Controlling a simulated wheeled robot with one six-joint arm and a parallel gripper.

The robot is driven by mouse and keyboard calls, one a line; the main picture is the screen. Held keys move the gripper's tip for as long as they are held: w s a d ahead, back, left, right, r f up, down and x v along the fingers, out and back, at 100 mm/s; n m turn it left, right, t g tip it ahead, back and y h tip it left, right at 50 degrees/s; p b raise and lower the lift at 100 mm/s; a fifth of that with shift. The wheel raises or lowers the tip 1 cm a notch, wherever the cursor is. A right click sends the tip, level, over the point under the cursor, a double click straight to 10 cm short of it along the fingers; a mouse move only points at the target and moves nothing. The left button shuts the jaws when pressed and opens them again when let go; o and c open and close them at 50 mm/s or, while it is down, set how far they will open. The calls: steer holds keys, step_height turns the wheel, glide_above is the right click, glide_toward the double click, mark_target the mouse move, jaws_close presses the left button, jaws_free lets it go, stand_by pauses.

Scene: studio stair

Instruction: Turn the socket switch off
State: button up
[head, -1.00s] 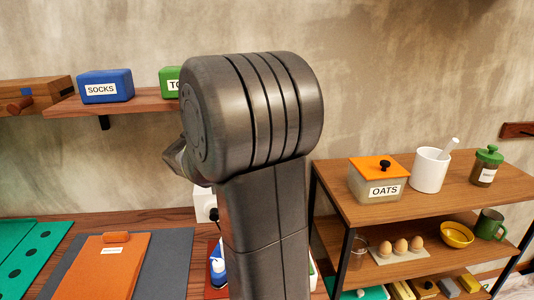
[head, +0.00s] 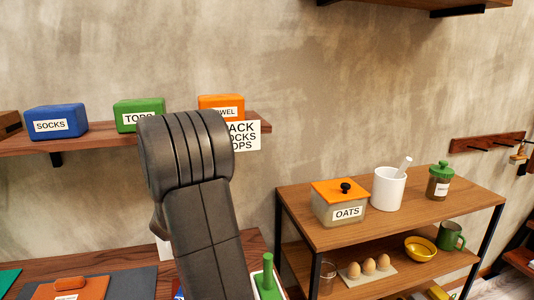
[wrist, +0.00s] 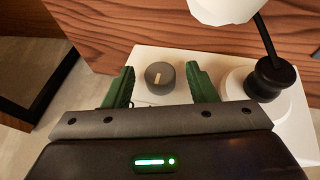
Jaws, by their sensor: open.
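In the wrist view, a round dark grey knob (wrist: 160,78) with a pale pointer line sits on a white socket plate (wrist: 183,62). The line runs nearly straight up and down in the picture, leaning slightly. My gripper (wrist: 162,84) is open, with one green finger on each side of the knob and a visible gap to both. Whether the fingers reach down to the plate is hard to tell. A black plug (wrist: 270,78) with a cord stands in a round white socket right of the right finger. In the head view my arm hides the gripper and knob.
A white rounded thing (wrist: 225,8) hangs over the cord at the top of the wrist view. Wood (wrist: 130,28) lies beyond the plate. In the head view, a shelf unit (head: 415,206) with an oats box (head: 340,207) stands right; a green post (head: 267,275) is near my arm.

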steer(key=v, duration=1.4)
steer(key=x, duration=1.4)
steer(key=shift+f, duration=0.1)
steer(key=shift+r+p, duration=0.35)
steer(key=shift+p, duration=0.25)
steer(key=shift+d+r+y+p, duration=0.15)
steer(key=shift+y+p, duration=0.25)
steer(key=shift+p, duration=0.45)
steer(key=shift+g+y+p, duration=0.3)
steer(key=shift+y+p, duration=0.2)
steer(key=shift+p, duration=0.75)
steer(key=shift+d+f+m+y+p, duration=0.2)
steer(key=shift+m+y+p, duration=0.1)
steer(key=shift+y+p, duration=0.25)
steer(key=shift+f+y, duration=0.1)
steer(key=shift+y, duration=0.15)
steer(key=shift+w+d+f+m+g+y, duration=0.15)
steer(key=shift+m+g+y, duration=0.2)
steer(key=shift+y, duration=0.45)
